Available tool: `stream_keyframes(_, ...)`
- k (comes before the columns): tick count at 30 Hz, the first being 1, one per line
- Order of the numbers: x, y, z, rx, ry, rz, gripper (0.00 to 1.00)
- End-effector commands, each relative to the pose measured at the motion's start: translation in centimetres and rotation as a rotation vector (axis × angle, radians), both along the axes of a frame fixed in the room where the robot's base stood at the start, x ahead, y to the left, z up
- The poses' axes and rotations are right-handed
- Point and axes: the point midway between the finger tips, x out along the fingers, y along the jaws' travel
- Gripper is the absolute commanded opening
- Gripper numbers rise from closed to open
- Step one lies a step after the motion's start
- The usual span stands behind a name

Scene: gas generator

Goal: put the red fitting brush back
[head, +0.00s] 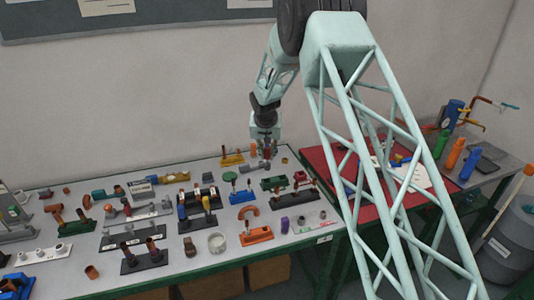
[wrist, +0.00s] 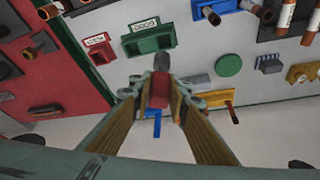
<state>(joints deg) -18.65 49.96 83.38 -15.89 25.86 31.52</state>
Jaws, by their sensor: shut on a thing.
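The red fitting brush (wrist: 159,88) is between the fingertips of my gripper (wrist: 160,100) in the wrist view. It has a red body and a dark grey tip that points away from the gripper. In the head view my gripper (head: 266,139) hangs down over the back of the workbench, and the small red brush (head: 267,152) shows at its fingertips. The gripper is shut on it. I cannot tell whether the brush touches the bench or a holder. A blue piece (wrist: 152,125) shows between the fingers, beyond the brush; what it is cannot be told.
A green labelled block (wrist: 150,38) and a red labelled block (wrist: 98,42) lie near the brush. A yellow holder (head: 232,159) stands left of the gripper. The workbench (head: 330,228) holds several fittings and stands. A red mat (head: 320,160) is at the right.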

Motion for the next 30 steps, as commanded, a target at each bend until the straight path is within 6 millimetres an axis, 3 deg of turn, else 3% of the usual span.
stream_keyframes(22, 0.0, 0.2, -0.2, 0.001, -0.001, 0.001, 0.08)
stream_keyframes(30, -0.1, 0.2, -2.0, -0.001, 0.0, 0.002, 0.08)
